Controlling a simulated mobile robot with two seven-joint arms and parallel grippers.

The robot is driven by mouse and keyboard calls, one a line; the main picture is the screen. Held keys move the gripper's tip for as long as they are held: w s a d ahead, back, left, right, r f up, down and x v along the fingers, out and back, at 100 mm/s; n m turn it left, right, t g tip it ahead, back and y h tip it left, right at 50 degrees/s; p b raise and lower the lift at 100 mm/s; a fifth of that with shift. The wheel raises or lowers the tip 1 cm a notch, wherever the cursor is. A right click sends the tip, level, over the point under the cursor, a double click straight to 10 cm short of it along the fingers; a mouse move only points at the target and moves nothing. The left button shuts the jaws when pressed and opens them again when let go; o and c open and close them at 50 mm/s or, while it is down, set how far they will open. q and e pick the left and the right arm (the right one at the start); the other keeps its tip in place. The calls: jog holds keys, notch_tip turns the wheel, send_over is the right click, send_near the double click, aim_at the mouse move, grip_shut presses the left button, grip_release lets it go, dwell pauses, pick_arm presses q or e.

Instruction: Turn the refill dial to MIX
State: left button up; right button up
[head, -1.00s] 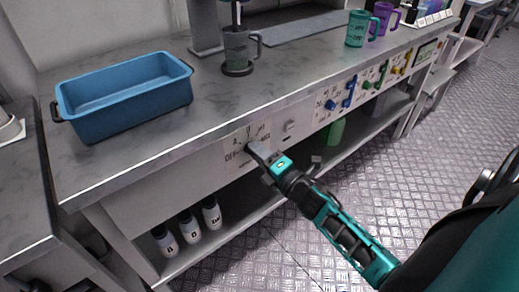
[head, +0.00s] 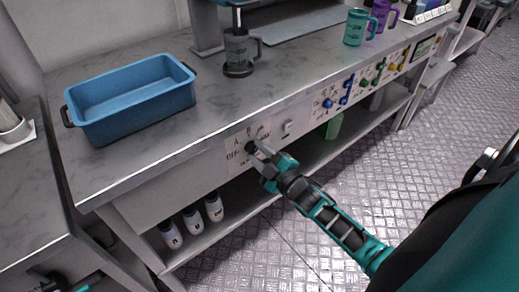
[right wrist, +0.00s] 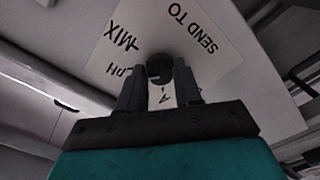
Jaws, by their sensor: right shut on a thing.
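The refill dial (head: 249,147) is a small dark knob on a white label plate (head: 235,160) on the bench's front face. In the right wrist view the dial (right wrist: 159,68) sits between the two fingers of my right gripper (right wrist: 160,88), which is shut on it. The plate around it reads MIX, pH, A and SEND TO; the dial's pointer direction cannot be made out. In the head view my right gripper (head: 258,156) reaches the dial from the lower right and partly covers the plate. Part of my left gripper (head: 48,281) shows at the bottom left edge, its fingers unclear.
A blue bin (head: 130,105) and a grey mug (head: 239,50) under a dispenser stand on the bench top. White bottles (head: 193,220) stand on the lower shelf. A small switch (head: 288,126) and coloured knobs (head: 345,94) lie right of the dial. The floor in front is clear.

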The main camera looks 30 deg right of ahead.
jog(key=m+p, duration=0.1)
jog(key=m, duration=0.1)
jog(key=shift+m, duration=0.4)
jog(key=shift+m+p, duration=0.3)
jog(key=shift+m, duration=0.6)
jog(key=m, duration=0.2)
jog(key=shift+a+m+p, duration=0.1)
jog(key=shift+m+p, duration=0.2)
jog(key=shift+m, duration=1.1)
pick_arm(q)
jog(key=shift+s+a+r+y, duration=0.3)
jog(key=shift+s+a+r, duration=0.05)
jog(key=shift+a+r, duration=0.25)
pick_arm(e)
jog(key=shift+m, duration=0.4)
jog(key=o, duration=1)
pick_arm(q)
jog(key=shift+r, duration=0.1)
pick_arm(e)
jog(key=shift+o, duration=0.2)
